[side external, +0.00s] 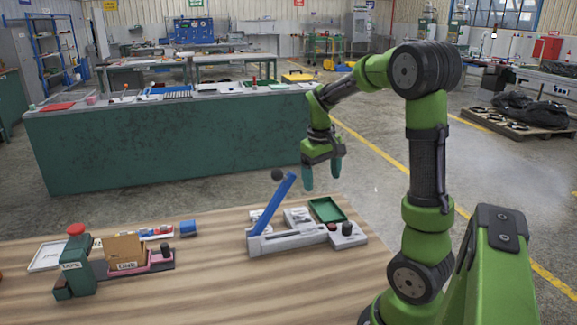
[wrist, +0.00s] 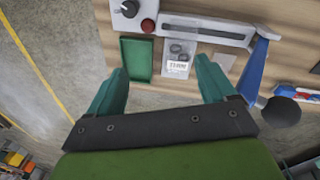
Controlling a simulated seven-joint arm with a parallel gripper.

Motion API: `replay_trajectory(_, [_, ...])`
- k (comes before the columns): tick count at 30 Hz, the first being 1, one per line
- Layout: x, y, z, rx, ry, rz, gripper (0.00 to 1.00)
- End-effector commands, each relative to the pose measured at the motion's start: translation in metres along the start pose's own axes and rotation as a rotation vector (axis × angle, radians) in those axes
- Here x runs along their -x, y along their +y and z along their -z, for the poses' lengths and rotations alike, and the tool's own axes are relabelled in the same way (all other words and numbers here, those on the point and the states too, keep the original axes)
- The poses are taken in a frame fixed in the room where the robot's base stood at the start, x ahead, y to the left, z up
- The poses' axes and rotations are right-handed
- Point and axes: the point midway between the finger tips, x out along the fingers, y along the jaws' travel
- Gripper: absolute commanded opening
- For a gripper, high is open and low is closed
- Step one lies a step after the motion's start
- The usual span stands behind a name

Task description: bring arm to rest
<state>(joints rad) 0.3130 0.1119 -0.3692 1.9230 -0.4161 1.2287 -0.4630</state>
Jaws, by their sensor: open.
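My gripper (side external: 321,178) is open and empty, raised above the back edge of the wooden table (side external: 205,285), fingers pointing down. In the wrist view my gripper (wrist: 163,72) shows two teal fingers spread wide with nothing held between them. Below it is a grey fixture (side external: 290,240) with a blue lever (side external: 272,203) tilted up to a dark ball knob (side external: 278,175). A small green tray (side external: 327,209) lies behind the fixture; in the wrist view the tray (wrist: 136,58) lies near the left finger. I see no hanging hoses.
A second station with a red-topped green post (side external: 76,262) and a brown box (side external: 124,250) stands at the table's left. A blue block (side external: 188,228) lies nearby. A long green bench (side external: 170,140) stands behind, across open floor. The table's front middle is clear.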

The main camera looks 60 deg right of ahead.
Motion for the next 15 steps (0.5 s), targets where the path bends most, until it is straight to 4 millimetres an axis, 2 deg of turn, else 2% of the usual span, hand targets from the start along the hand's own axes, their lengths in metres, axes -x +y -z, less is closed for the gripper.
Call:
replay_trajectory(1, [0.007, -0.011, -0.019, 0.069, 0.012, 0.007, 0.84])
replay_trajectory(2, [0.009, -0.016, -0.029, 0.109, 0.017, 0.008, 0.84])
replay_trajectory(4, [0.019, -0.038, -0.048, 0.173, 0.063, 0.039, 0.84])
replay_trajectory(9, [0.059, -0.126, -0.084, 0.163, 0.269, 0.245, 0.84])
replay_trajectory(12, [0.077, -0.163, -0.113, 0.152, 0.352, 0.358, 0.84])
replay_trajectory(15, [0.088, -0.187, -0.138, 0.141, 0.408, 0.447, 0.84])
